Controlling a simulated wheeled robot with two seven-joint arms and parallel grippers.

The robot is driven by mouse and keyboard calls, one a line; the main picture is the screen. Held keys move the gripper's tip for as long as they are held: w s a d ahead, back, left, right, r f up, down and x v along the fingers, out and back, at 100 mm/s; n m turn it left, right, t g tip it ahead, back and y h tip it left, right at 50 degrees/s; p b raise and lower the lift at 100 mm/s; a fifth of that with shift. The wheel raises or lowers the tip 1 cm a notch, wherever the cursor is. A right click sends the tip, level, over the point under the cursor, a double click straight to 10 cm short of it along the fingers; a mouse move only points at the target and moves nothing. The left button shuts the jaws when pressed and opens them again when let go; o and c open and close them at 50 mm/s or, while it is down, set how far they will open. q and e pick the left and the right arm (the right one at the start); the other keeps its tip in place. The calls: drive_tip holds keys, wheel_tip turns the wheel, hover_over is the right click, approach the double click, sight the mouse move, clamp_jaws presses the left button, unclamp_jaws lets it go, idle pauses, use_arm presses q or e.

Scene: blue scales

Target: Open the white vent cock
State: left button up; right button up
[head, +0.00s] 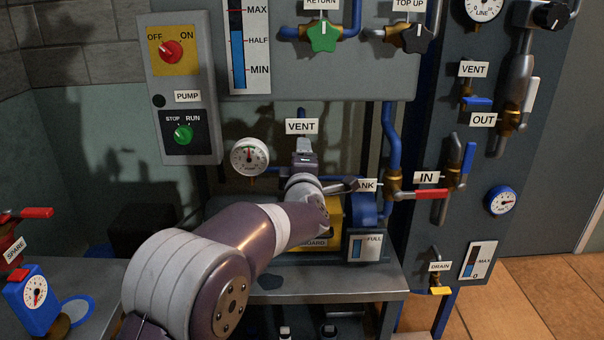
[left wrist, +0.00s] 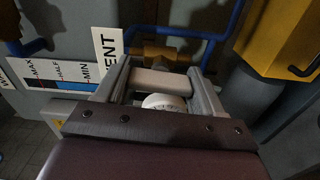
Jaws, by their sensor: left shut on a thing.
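The tag VENT (head: 302,126) hangs above the white vent cock, which my left gripper mostly hides in the head view. My left gripper (head: 305,160) is directly below this tag. In the left wrist view its two fingers stand on either side of a pale white handle (left wrist: 158,83), and the gripper (left wrist: 163,78) is shut on it. The handle lies crosswise between the fingers, in front of a brass valve body (left wrist: 165,54) on a blue pipe. How far the cock is turned cannot be told. My right gripper is not in view.
A round gauge (head: 249,157) is left of my gripper. The pump switch box (head: 187,95) stands further left. Another VENT cock with a blue handle (head: 477,102) and a red-handled IN valve (head: 433,193) are on the right panel. A metal bench (head: 340,280) lies below.

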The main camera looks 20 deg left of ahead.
use_arm(q)
drive_tip(key=shift+f+n+b, duration=0.1)
drive_tip(key=shift+n+b, duration=0.35)
drive_tip(key=shift+n, duration=0.15)
drive_tip(key=o, duration=1)
drive_tip(key=shift+o, duration=0.2)
drive_tip(key=v, duration=1.2)
drive_tip(key=shift+s, duration=0.35)
drive_tip(key=shift+d, duration=0.1)
